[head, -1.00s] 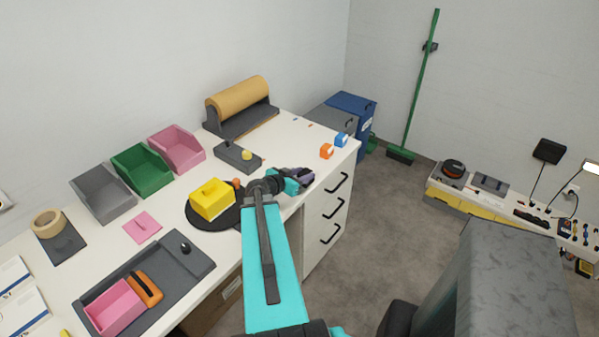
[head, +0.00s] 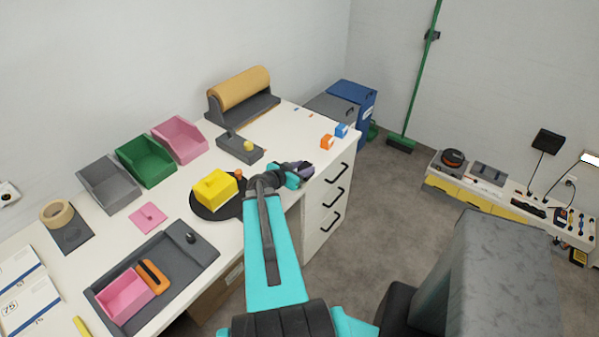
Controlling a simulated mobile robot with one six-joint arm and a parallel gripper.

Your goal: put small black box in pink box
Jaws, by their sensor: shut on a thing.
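My gripper (head: 299,170) is over the right part of the white table, near its front edge, right of the yellow box. It is shut on a small dark thing, which looks like the small black box; the fingers and wrist hide most of it. A small open pink box (head: 121,299) stands in the dark grey tray (head: 196,262) at the front left, far from my gripper. A larger open pink bin (head: 180,140) stands at the back of the table. A flat pink lid (head: 148,217) with a knob lies between them.
An orange-handled thing (head: 152,276) lies beside the small pink box. A yellow box (head: 214,189) sits on a black disc. Green (head: 146,160) and grey (head: 108,184) bins line the back. Orange (head: 327,142) and blue (head: 341,130) blocks stand at the right corner.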

